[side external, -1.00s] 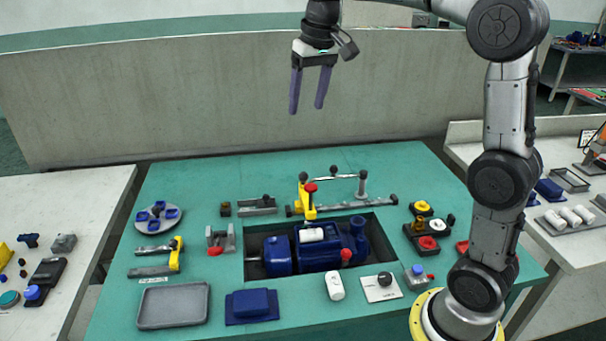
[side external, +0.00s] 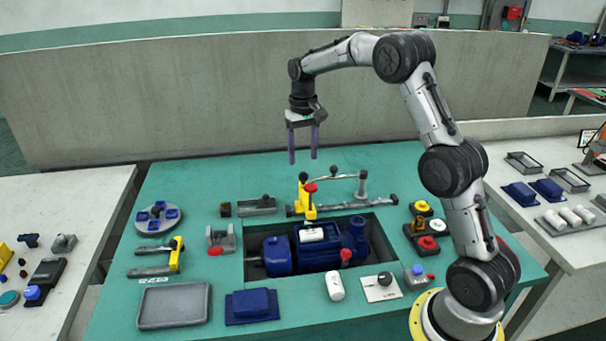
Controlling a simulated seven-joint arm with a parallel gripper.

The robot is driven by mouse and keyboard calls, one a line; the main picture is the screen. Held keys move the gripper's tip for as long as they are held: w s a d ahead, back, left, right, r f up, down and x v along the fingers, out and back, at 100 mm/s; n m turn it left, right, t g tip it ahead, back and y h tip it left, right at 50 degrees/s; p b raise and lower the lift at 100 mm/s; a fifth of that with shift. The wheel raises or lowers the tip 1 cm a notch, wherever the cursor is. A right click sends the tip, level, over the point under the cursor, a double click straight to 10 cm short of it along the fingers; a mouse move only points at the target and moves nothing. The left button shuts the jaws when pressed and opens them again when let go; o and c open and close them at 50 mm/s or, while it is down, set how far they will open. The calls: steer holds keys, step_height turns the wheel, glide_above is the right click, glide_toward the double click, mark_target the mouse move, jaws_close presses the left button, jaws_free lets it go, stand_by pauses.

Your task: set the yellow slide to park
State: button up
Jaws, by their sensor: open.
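A yellow upright carriage (side external: 307,204) with a red knob sits near the left end of a grey rail (side external: 350,205) behind the blue pump. A thin bar with dark knobs runs from its top to a grey post on the right. Another yellow piece (side external: 176,255) stands at the right end of two grey bars on the left of the table. I cannot read any park mark. My gripper (side external: 303,155) is open and empty, pointing down. In the picture it is just above the carriage, apart from it.
The blue pump (side external: 278,255) sits in a recess in the green table (side external: 210,180). A grey tray (side external: 173,327), a blue block (side external: 252,305), a white cylinder (side external: 334,286) and a dial plate (side external: 381,287) line the front. Coloured buttons (side external: 428,242) stand right.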

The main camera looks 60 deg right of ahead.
mark_target(303, 172)
step_height(303, 172, down, 7)
steer(key=shift+r, duration=0.1)
stand_by(0.3)
jaws_close()
stand_by(1.3)
